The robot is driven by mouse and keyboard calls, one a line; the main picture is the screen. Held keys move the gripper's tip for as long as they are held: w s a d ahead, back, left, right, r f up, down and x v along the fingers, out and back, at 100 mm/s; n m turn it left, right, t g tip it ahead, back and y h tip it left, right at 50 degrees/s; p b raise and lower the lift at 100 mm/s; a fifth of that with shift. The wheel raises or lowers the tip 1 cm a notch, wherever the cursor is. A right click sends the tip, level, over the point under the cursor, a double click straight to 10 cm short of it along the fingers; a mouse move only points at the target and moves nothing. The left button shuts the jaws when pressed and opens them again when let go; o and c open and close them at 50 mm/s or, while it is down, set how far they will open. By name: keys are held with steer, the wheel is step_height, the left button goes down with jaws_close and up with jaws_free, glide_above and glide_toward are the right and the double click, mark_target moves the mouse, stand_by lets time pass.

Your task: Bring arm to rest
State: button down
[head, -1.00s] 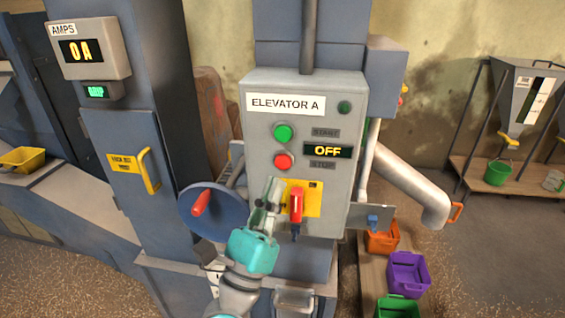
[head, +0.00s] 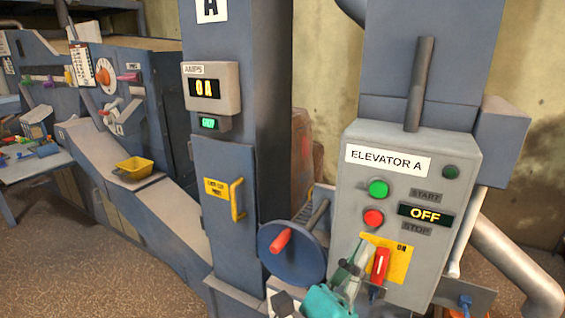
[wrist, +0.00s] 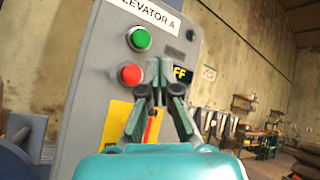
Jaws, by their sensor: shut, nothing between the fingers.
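My gripper (head: 351,258) is shut and empty, in front of the lower left part of the ELEVATOR A control box (head: 352,192). In the head view its fingers are just left of the red switch handle (head: 380,266) on a yellow plate (head: 401,263). In the wrist view the shut fingertips (wrist: 160,68) stand before the box, close to the red stop button (wrist: 131,74) and below the green start button (wrist: 139,38). The fingers partly cover the switch and the display there. Whether the fingers touch the switch cannot be told. The display (head: 425,214) reads OFF.
A blue handwheel (head: 292,262) with a red knob is close left of my gripper. A blue cabinet (head: 216,164) with a yellow door handle (head: 237,199) and an amps meter (head: 206,88) reading 0 A stands further left. A yellow bin (head: 133,168) sits on a ledge.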

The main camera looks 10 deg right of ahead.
steer(key=s+d+f+m+y, duration=0.1)
steer(key=s+f+m+y, duration=2)
steer(key=s+f+m, duration=0.8)
steer(key=s+f, duration=0.2)
steer(key=s, duration=0.2)
steer(key=shift+s+d+f+m+g+y, duration=0.25)
steer(key=shift+s+f+m+g+y, duration=0.05)
steer(key=shift+f+g, duration=0.1)
